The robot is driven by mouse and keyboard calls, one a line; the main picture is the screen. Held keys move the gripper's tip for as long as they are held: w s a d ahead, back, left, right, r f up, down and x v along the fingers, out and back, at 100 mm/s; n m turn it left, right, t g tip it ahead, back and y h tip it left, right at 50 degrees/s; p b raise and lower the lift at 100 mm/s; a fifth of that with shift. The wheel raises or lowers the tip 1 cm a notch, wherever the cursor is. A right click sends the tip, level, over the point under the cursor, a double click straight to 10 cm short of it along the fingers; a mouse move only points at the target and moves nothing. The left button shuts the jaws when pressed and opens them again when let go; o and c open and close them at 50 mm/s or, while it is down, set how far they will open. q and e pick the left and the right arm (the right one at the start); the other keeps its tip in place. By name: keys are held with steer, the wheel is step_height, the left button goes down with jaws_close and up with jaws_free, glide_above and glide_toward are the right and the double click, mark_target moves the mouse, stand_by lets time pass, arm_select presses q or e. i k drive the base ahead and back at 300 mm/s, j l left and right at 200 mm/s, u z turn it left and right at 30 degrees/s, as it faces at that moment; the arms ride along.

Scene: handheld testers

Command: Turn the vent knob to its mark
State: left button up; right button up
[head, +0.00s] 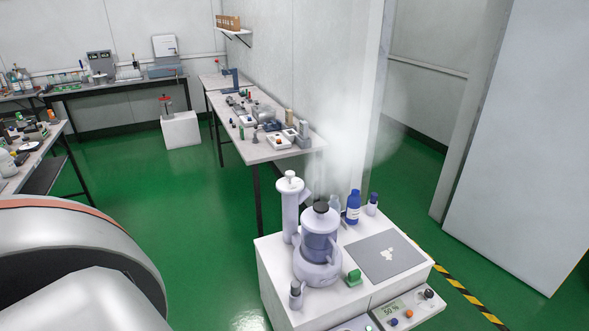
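A pale lavender apparatus (318,250) stands on a white bench (277,283) at the lower middle of the head view. It has a dark cap or knob (321,207) on top. A pale column (290,208) with a small white knob-like top (290,174) stands at its left. I cannot tell which part is the vent knob, and I see no clear mark. White vapour (345,145) hangs above the apparatus. Neither of my grippers is in view; a rounded grey part of my own body fills the lower left.
A long cluttered table (283,153) stands behind. Green floor (190,235) is clear at left.

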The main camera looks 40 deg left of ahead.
mark_target(290, 174)
steer(key=i+j+z, duration=0.1)
steer(key=j, duration=0.85)
steer(key=j+z, duration=0.1)
steer(key=j, duration=0.85)
